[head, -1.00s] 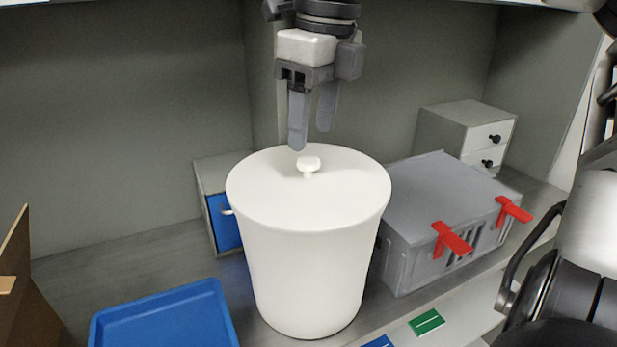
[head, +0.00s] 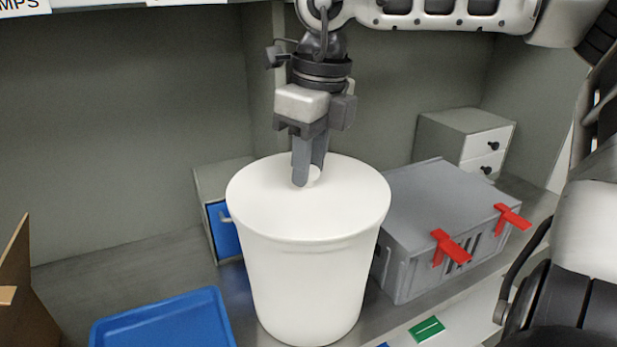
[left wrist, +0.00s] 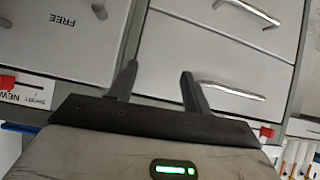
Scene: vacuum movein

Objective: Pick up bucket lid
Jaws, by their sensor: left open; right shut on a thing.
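A white bucket (head: 305,280) stands upright on the shelf, with a flat white lid (head: 345,200) on top. My right gripper (head: 306,178) points straight down over the lid's middle. Its fingers are shut on the small white knob (head: 315,174) of the lid, which they partly hide. The lid sits on the bucket's rim, with no gap that I can make out. My left gripper (left wrist: 160,82) is open and empty in the left wrist view, in front of grey drawer fronts.
A grey case (head: 430,215) with red latches stands right of the bucket. A small drawer unit (head: 465,140) is behind it. A blue tray (head: 165,320) lies front left, and a blue-fronted box (head: 222,228) is behind the bucket. Drawers with metal handles (left wrist: 235,90) fill the left wrist view.

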